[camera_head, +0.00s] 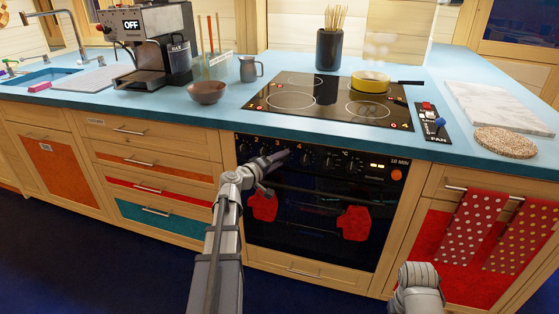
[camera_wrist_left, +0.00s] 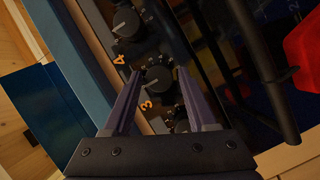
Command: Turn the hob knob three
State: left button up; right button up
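Knob three (camera_wrist_left: 156,80) is a round dark knob with an orange 3 beside it, on the black oven front panel. My left gripper (camera_head: 283,157) is at this panel, in front of the row of knobs. In the left wrist view its two fingers (camera_wrist_left: 160,76) are apart, with knob three between their tips. I cannot tell whether they touch it. In the head view the gripper partly hides knob three. Part of my right arm shows at the bottom right, but its gripper is out of view.
Knob four (camera_wrist_left: 127,22) sits close by. The oven handle (camera_head: 310,193) runs below the panel, with red mitts (camera_head: 354,223) hanging there. Above, a yellow pan (camera_head: 370,82) stands on the black hob (camera_head: 325,98). Dotted towels (camera_head: 470,222) hang at the right.

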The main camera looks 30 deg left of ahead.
pick_arm(q)
jog(key=shift+o, duration=0.9)
jog(key=s+a+r+p, duration=0.1)
jog(key=s, duration=0.6)
jog(key=shift+s, duration=0.35)
jog(key=s+d+f+m+g+h, duration=0.15)
jog(key=d+f+m+g, duration=0.3)
jog(key=d, duration=0.85)
jog(key=d+f+m+g+h, duration=0.35)
jog(key=d+f, duration=0.25)
jog(key=d, duration=0.7)
jog(key=s+d+f+m+g+y, duration=0.4)
jog(key=s+d, duration=0.2)
jog(key=s, duration=0.3)
jog(key=s+d+f+m+g+y, duration=0.45)
jog(key=s+d, duration=0.25)
jog(key=s, duration=0.2)
notch_tip(320, 180, up, 27)
jog(key=n+p, duration=0.1)
jog(key=p, duration=2.6)
jog(key=shift+a+r, duration=0.15)
